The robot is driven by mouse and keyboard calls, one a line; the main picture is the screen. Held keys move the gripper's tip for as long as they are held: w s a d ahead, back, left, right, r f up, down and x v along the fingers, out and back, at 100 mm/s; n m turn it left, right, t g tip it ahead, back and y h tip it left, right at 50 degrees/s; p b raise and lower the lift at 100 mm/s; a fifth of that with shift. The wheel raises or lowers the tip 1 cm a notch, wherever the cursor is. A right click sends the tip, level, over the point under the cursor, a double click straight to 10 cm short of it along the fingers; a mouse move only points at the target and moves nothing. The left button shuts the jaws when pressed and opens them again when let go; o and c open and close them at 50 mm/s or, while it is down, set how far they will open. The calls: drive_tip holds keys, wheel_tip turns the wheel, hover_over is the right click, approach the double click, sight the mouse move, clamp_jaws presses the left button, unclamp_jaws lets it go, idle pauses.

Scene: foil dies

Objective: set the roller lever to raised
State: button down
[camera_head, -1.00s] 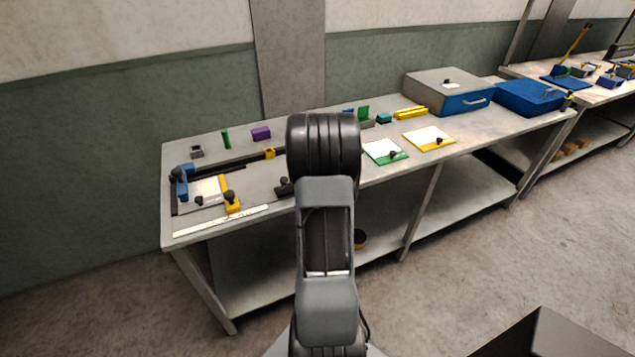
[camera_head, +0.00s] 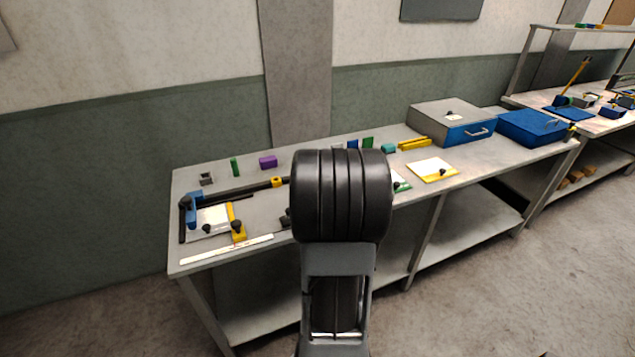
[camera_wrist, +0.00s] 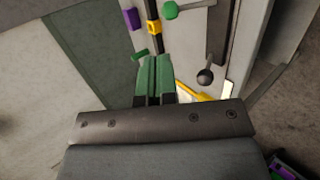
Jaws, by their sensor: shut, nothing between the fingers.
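A black bar with a yellow collar (camera_head: 277,181) lies along the left part of the bench, joined to a blue bracket (camera_head: 193,207). The collar also shows in the wrist view (camera_wrist: 153,27). The wrist view shows a lever with a green ball knob (camera_wrist: 170,10) and a black ball knob (camera_wrist: 205,76). I cannot tell for sure which part is the roller lever. My gripper (camera_wrist: 155,62) has green fingers pressed together, empty, seen over the bench with the collar beyond their tips. Contact cannot be judged. In the head view my arm hides the gripper and the middle of the bench.
A green block (camera_head: 234,167) and a purple block (camera_head: 268,162) stand near the bench's back edge. A white strip (camera_head: 226,249) lies along the front edge. A grey box with a blue front (camera_head: 452,121) and a blue case (camera_head: 531,127) stand at right.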

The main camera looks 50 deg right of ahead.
drive_tip(key=shift+p+v, duration=0.4)
drive_tip(key=shift+v, duration=1.05)
drive_tip(key=s+a+f+m+g, duration=0.25)
drive_tip(key=s+m+g, duration=0.3)
drive_tip(key=m, duration=0.45)
drive_tip(key=s+a+r+m+y, duration=0.1)
drive_tip(key=a+r+y, duration=0.2)
drive_tip(key=a, duration=1.2)
drive_tip(key=s+a+r+m+t+y, duration=0.1)
drive_tip(key=a+r, duration=0.4)
drive_tip(key=a, duration=1.1)
drive_tip(key=shift+s+a+y, duration=0.2)
drive_tip(key=shift+s+y, duration=0.4)
drive_tip(key=shift+y, duration=0.6)
